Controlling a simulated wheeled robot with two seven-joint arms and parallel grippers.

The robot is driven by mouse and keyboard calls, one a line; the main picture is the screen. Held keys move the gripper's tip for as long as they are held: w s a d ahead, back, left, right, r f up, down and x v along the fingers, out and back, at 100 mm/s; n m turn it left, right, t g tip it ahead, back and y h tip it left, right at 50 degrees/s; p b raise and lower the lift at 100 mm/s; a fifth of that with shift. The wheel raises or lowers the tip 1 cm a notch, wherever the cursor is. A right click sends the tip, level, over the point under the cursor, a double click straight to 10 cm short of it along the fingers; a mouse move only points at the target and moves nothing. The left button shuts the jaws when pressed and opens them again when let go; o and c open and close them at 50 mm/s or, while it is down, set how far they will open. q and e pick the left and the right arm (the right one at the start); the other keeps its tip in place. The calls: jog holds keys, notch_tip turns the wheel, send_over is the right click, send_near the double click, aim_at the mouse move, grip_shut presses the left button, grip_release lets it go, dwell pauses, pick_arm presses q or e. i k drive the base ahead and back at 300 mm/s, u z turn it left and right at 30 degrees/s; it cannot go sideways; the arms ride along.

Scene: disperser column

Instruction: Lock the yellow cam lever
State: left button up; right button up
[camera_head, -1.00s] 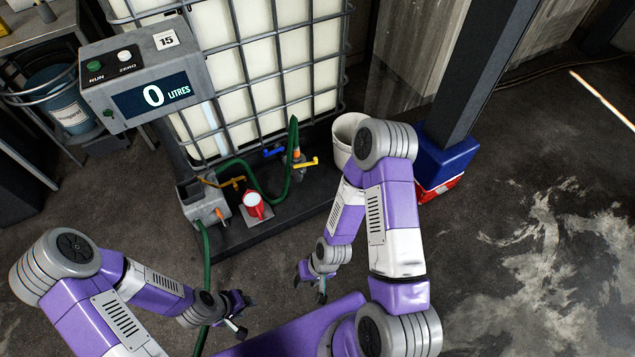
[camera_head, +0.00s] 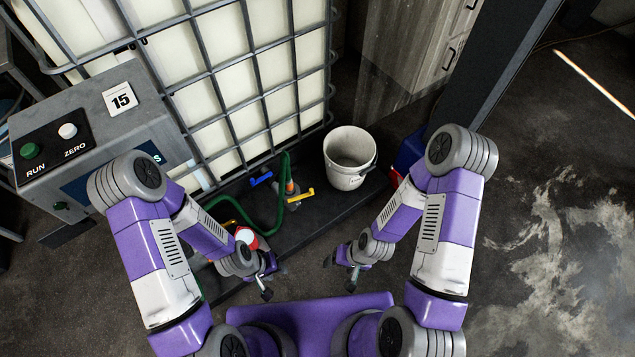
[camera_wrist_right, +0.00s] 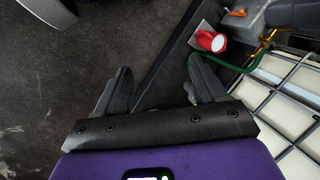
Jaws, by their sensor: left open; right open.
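The yellow cam lever (camera_head: 304,195) shows in the head view, sticking out to the right of an upright coupling (camera_head: 291,188) low at the front of the caged tank. A green hose (camera_head: 283,205) loops beside it. My left gripper (camera_head: 268,283) is open and empty, in front of and below the lever. My right gripper (camera_head: 342,274) is open and empty, in front of and to the right of the lever. I cannot tell whether the lever is locked.
A blue lever (camera_head: 261,179) sits left of the yellow one. A white bucket (camera_head: 345,174) stands to its right on the dark plinth. The grey control box (camera_head: 95,120) is at the left. Open floor lies at the right.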

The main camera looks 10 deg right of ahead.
aim_at(311, 192)
jog(key=u, duration=0.55)
jog(key=k, duration=1.3)
jog(key=z, duration=0.5)
jog(key=i, duration=0.85)
jog(key=z, duration=0.5)
jog(key=i, duration=0.85)
jog(key=u, duration=1)
jog(key=i, duration=0.4)
jog(key=u, duration=0.4)
